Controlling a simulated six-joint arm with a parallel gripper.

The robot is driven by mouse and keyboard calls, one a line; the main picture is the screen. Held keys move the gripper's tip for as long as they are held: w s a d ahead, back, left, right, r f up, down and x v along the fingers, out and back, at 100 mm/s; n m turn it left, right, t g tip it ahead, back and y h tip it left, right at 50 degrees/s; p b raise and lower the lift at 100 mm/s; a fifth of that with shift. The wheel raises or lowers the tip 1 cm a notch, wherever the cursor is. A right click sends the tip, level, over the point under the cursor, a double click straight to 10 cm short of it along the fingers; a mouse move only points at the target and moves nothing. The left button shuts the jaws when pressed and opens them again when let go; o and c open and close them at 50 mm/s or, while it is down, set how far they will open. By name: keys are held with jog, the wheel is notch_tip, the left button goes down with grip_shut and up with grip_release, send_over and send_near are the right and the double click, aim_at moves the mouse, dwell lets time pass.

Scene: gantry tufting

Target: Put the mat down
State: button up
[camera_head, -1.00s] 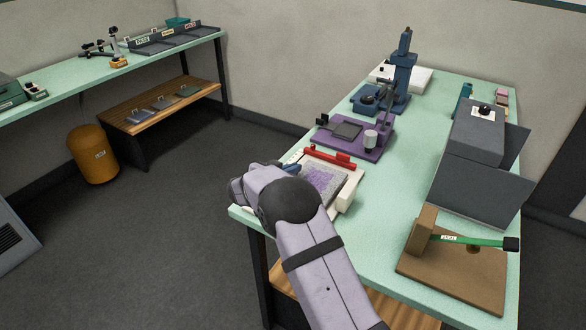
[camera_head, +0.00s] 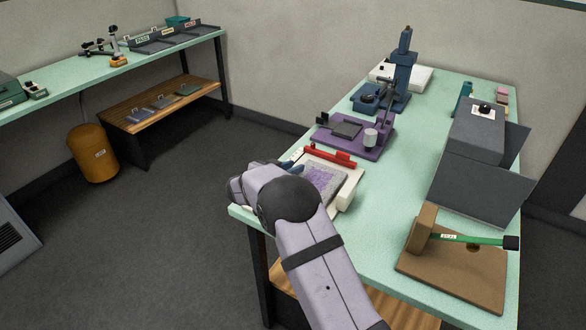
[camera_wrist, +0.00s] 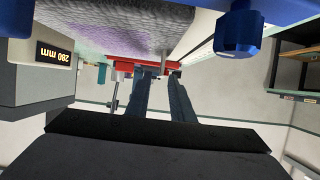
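The mat (camera_head: 324,182) is a grey, speckled sheet with a purple tufted patch. In the head view it lies in a cream-white frame (camera_head: 347,196) on the near left of the table, partly hidden by my arm. In the wrist view, which is upside down, the mat (camera_wrist: 125,25) fills the top of the picture, close to my gripper (camera_wrist: 160,75). The two dark fingers stand apart with pale background between them, and nothing is clearly held. A red bar (camera_wrist: 120,64) shows around and behind the fingertips. In the head view the fingertips are mostly hidden.
The red bar (camera_head: 331,156) runs along the far side of the frame. A purple fixture (camera_head: 370,148) stands beyond it. A grey box (camera_head: 476,132) and a brown board (camera_head: 462,277) with a green lever are on the right. The table's middle is clear.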

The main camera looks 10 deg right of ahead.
jog(key=b+v, duration=0.2)
jog(key=v, duration=0.9)
jog(key=shift+s+a, duration=0.3)
jog(key=s+a+f+n+g+y, duration=0.1)
jog(key=s+a+f+n+y, duration=0.1)
jog(key=s+n+y, duration=0.3)
jog(key=s+a+f+n+y, duration=0.2)
jog(key=s+n+y, duration=0.1)
jog(key=s+y, duration=0.3)
jog(key=s+d+f+g, duration=0.2)
jog(key=s, duration=0.6)
jog(key=s+d+f+g+h, duration=0.1)
jog(key=s+d+f+g, duration=0.1)
jog(key=s, duration=0.6)
jog(key=s+d+f+n+g, duration=0.1)
jog(key=s+d+g, duration=0.3)
jog(key=s, duration=0.4)
jog(key=shift+s+f+h, duration=0.3)
jog(key=shift+s+f, duration=0.05)
jog(key=shift+f, duration=0.55)
